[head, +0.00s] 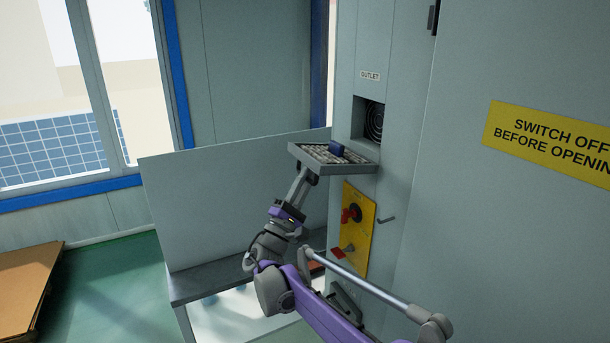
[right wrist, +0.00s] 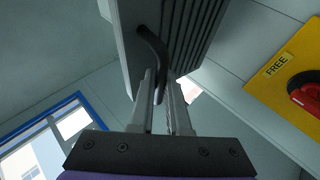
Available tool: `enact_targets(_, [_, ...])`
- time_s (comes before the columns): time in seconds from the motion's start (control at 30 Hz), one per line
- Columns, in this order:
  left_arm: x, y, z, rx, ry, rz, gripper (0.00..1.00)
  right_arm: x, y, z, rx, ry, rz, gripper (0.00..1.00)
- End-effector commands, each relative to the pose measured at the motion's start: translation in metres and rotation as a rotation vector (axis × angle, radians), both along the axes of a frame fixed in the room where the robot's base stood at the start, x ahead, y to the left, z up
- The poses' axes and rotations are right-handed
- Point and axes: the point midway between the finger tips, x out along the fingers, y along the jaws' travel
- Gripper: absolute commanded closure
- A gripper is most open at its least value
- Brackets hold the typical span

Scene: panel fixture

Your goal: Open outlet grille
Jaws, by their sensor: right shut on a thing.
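The outlet grille (head: 364,167) is a grey slatted panel. It stands swung out and down, nearly level, below the square outlet opening (head: 370,119). A round dark ringed part shows inside the opening. My right gripper (head: 306,174) is under the grille's outer edge. In the right wrist view my right gripper (right wrist: 165,85) is shut on the grille's dark bent handle (right wrist: 151,45), with the slatted underside (right wrist: 190,35) above. My left gripper is not in view.
A yellow plate (head: 357,230) with red knobs is on the cabinet below the grille. A small hook-like handle (head: 387,219) sticks out beside it. A grey panel (head: 230,190) stands left of my arm, with a bench ledge (head: 190,288) at its foot.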

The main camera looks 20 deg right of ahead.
Motion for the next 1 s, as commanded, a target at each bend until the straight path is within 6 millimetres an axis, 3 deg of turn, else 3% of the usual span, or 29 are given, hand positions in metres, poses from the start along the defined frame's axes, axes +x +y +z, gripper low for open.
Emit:
enact_targets(0.4, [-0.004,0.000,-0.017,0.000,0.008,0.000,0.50,0.000,-0.007,-0.021,-0.126,-0.008,-0.004,1.00])
enact_targets(1.0, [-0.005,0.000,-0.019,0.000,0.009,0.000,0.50,0.000,-0.008,-0.023,-0.154,-0.012,-0.002,1.00])
